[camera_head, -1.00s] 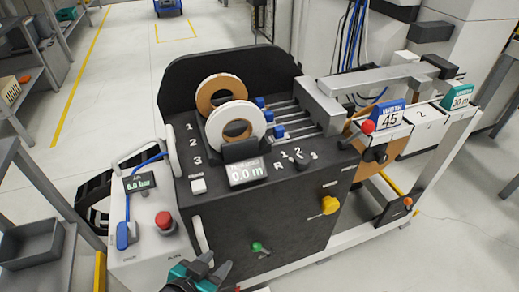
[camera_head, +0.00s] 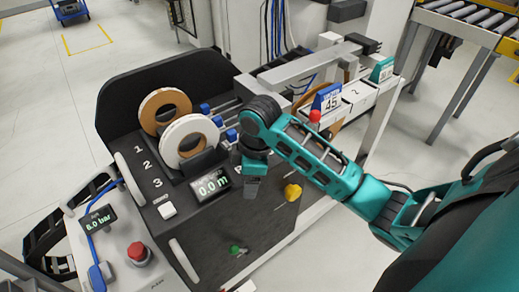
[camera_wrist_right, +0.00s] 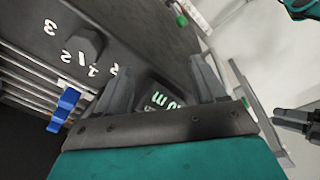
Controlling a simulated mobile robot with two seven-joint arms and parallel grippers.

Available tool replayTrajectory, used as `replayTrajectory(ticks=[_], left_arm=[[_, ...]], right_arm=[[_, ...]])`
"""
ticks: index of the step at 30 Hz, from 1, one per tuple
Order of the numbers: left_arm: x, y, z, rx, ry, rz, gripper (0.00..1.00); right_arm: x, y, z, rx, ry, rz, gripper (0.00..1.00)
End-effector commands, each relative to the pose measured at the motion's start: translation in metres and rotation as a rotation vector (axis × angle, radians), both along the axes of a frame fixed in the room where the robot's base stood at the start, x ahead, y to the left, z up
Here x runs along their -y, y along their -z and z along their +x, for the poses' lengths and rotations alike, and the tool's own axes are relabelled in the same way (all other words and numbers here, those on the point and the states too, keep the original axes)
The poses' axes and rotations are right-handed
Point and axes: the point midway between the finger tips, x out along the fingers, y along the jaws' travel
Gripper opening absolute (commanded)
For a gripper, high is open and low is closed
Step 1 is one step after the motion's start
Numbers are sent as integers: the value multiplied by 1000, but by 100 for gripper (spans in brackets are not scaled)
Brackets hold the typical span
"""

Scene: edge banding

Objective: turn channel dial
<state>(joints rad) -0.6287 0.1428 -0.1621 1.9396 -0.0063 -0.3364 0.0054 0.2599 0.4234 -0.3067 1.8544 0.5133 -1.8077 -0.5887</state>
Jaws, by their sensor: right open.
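The channel dial (camera_wrist_right: 85,42) is a dark knob on the black panel, with marks R, 1, 2 and 3 around it, upside down in the right wrist view. In the head view my right arm hides it. My right gripper (camera_head: 251,187) hangs over the front panel beside the metre display. In the wrist view its two grey fingers (camera_wrist_right: 160,85) are apart and empty, with the dial apart from them, to the upper left. A grey jointed part (camera_wrist_right: 295,118) at the right edge looks like my left gripper; its jaws are unclear.
The metre display (camera_head: 209,186) reads 0.0 m. A yellow knob (camera_head: 292,192), a green knob (camera_head: 235,249) and a red button (camera_head: 138,252) are nearby. Two banding rolls (camera_head: 190,140) stand behind, and blue clamps (camera_head: 231,135) beside them. Open floor lies in front.

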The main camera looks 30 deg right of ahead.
Motion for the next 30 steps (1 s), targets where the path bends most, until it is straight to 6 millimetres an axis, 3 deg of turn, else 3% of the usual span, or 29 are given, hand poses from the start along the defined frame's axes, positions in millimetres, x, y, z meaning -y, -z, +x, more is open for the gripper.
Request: replayTrajectory(ticks=[1, 6, 10, 14, 20, 30], left_arm=[[0, -2, 0, 1, 0, 0, 51], [1, -2, 1, 4, 1, -1, 51], [1, -3, 2, 7, 2, -1, 51], [1, -4, 4, 9, 2, -2, 51], [1, -4, 4, 10, 2, -2, 51], [1, -4, 4, 9, 2, -2, 51]], right_arm=[[14, -19, 16, -20, -45, -32, 70], [48, -62, 49, -81, -172, -68, 70], [66, -87, 62, -108, -223, -74, 70], [72, -95, 66, -119, -247, -72, 70], [72, -73, 65, -125, -249, -69, 70], [72, -3, 65, -123, -247, -70, 70]])
